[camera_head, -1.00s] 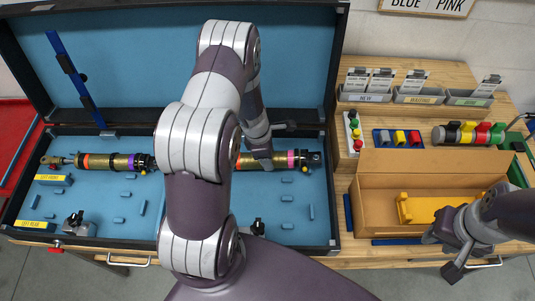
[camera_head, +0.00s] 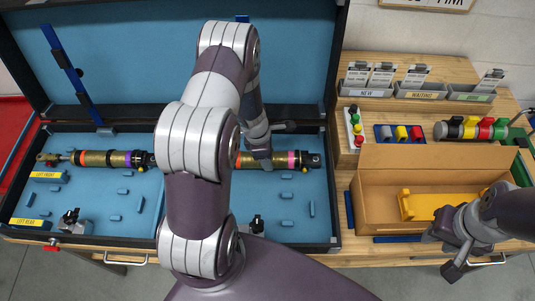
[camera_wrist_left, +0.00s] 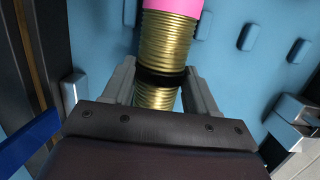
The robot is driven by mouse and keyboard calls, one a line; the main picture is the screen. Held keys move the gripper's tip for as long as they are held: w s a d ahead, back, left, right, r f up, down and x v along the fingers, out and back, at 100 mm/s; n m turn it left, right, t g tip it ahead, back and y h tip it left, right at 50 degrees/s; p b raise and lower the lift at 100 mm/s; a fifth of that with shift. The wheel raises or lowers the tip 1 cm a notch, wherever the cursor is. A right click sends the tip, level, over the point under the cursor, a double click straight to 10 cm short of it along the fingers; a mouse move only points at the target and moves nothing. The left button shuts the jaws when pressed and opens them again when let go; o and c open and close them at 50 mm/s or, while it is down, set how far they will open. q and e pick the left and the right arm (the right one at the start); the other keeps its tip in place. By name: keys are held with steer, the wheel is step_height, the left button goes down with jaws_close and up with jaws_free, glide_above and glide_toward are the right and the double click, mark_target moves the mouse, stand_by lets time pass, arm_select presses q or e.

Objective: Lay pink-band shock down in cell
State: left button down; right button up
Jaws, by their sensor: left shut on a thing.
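The pink-band shock (camera_head: 291,159) lies lengthwise in or just above the right half of the blue-lined case (camera_head: 327,215); I cannot tell whether it touches the lining. My left arm hides its left part. My left gripper (camera_head: 262,163) is shut on its gold threaded body. In the left wrist view the fingers (camera_wrist_left: 160,92) straddle the body at a black ring, below the pink band (camera_wrist_left: 172,10). My right gripper (camera_head: 442,255) is open and empty in front of the cardboard box.
Another shock (camera_head: 110,159) with orange and purple bands lies in the case's left half. Small blue blocks stand on the lining. The cardboard box (camera_head: 378,160) holds a yellow part (camera_head: 425,203). Labelled card bins (camera_head: 420,91) stand behind it.

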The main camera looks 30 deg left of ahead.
arm_select(q)
steer(key=shift+f, duration=0.35)
steer(key=shift+s+f+b, duration=0.1)
steer(key=shift+b, duration=0.3)
steer(key=shift+s+d+f, duration=0.1)
steer(key=shift+s+f, duration=0.05)
steer(key=shift+f, duration=0.05)
steer(key=shift+s+f, duration=0.1)
steer(key=shift+f, duration=0.05)
steer(key=c, duration=0.5)
jaws_free()
steer(key=shift+f, duration=0.1)
steer(key=shift+c, duration=0.2)
steer(key=o, duration=0.3)
steer(key=shift+w, duration=0.3)
steer(key=p+v, duration=0.1)
steer(key=v, duration=1.1)
steer(key=shift+r+p, duration=0.3)
steer(key=shift+r, duration=0.05)
